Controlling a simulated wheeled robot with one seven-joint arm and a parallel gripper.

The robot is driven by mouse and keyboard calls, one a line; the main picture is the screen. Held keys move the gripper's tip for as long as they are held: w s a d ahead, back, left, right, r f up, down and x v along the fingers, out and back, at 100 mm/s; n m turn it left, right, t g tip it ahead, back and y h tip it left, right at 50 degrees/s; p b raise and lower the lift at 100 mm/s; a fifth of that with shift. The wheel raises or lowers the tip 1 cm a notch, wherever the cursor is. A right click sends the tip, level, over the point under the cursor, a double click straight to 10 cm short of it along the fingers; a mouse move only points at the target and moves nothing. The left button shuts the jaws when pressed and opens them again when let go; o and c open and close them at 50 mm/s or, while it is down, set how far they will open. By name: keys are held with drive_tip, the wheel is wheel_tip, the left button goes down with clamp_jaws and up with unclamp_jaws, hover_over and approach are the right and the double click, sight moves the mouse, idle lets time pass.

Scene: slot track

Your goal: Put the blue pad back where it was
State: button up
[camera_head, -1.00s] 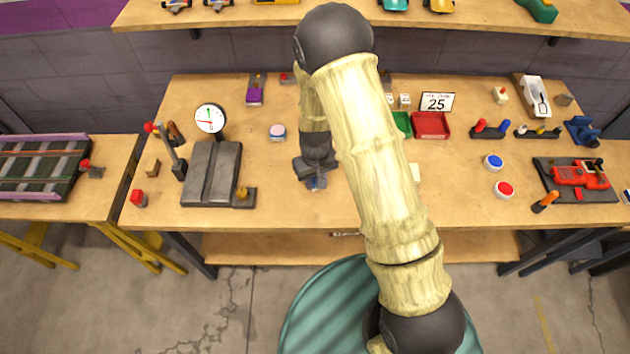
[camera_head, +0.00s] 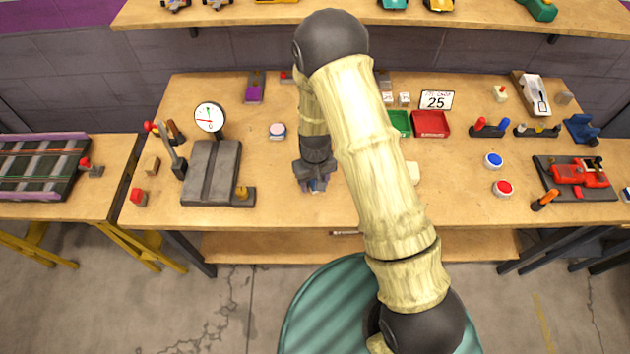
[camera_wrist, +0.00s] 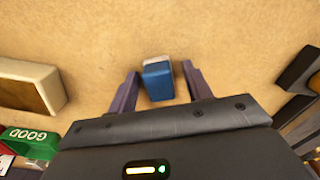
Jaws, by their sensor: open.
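The blue pad (camera_wrist: 158,84) is a small blue block with a pale grey-white far edge. In the wrist view it lies on the bare wooden bench top, between the two dark fingers of my gripper (camera_wrist: 161,76). The fingers stand apart, with a gap visible on each side of the pad. In the head view my gripper (camera_head: 316,186) points down over the front middle of the bench, and its fingers mostly hide the pad there.
A grey plate (camera_head: 212,170) with a dial gauge (camera_head: 209,118) stands left. A cream block (camera_head: 413,173) lies right of my gripper, partly behind my arm. Green (camera_head: 400,123) and red bins (camera_head: 431,124) stand behind. Bench around my gripper is clear.

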wheel_tip(320, 180, up, 12)
drive_tip(key=b, duration=0.1)
drive_tip(key=shift+r+b, duration=0.15)
drive_tip(key=shift+b, duration=0.2)
idle(0.7)
drive_tip(key=s+d+r+m+t, duration=0.2)
drive_tip(key=s+d+r+m, duration=0.2)
drive_tip(key=s+d+r, duration=0.6)
drive_tip(key=s+d, duration=0.2)
drive_tip(key=d, duration=0.1)
drive_tip(key=shift+d+r+t, duration=0.15)
drive_tip(key=shift+d+t, duration=0.1)
drive_tip(key=shift+t, duration=0.05)
